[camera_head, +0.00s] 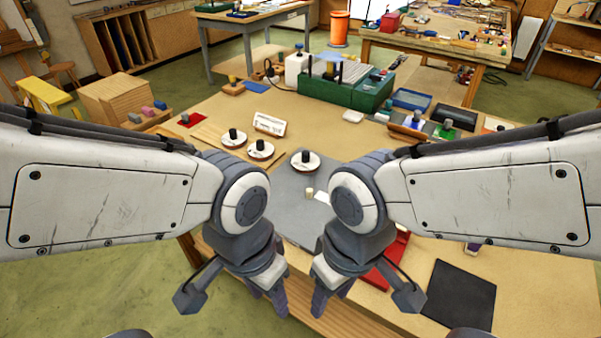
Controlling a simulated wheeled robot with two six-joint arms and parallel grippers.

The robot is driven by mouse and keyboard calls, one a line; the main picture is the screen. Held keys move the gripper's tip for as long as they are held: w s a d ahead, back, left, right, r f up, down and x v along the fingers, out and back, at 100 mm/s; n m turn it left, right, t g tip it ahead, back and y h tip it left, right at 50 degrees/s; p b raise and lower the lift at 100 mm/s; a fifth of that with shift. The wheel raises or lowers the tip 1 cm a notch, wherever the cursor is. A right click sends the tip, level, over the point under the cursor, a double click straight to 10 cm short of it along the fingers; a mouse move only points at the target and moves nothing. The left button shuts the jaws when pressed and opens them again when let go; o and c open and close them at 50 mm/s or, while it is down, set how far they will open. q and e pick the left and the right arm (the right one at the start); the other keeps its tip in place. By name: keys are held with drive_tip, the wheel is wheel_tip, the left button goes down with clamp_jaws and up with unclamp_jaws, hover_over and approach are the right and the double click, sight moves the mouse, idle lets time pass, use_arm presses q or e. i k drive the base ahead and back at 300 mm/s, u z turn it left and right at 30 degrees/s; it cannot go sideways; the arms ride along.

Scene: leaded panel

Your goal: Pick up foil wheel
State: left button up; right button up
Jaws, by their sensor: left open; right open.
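Three round white discs with black knobs sit at the table's middle: a left disc (233,138), a middle disc (260,150) and a right disc (305,161). I cannot tell which, if any, is the foil wheel. The right disc is on a grey mat (288,196); the other two are on a tan board. My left gripper (270,298) and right gripper (331,298) hang open, side by side at the table's near edge, nearer to me than the discs. Nothing shows between their fingers. My arms hide parts of the table.
A green box (343,92) and white bottle (296,68) stand at the back. A small white sign (269,124) is behind the discs. A small pale cylinder (309,193) lies near the grey mat's middle. A dark mat (460,295) is at the near right.

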sight(303, 163)
drive_tip(key=k, duration=1.1)
drive_tip(key=u, duration=0.75)
drive_tip(key=i, duration=0.8)
drive_tip(key=u, duration=0.55)
drive_tip(key=i, duration=1.4)
drive_tip(key=z, duration=1.35)
drive_tip(key=i, duration=0.55)
drive_tip(key=z, duration=0.5)
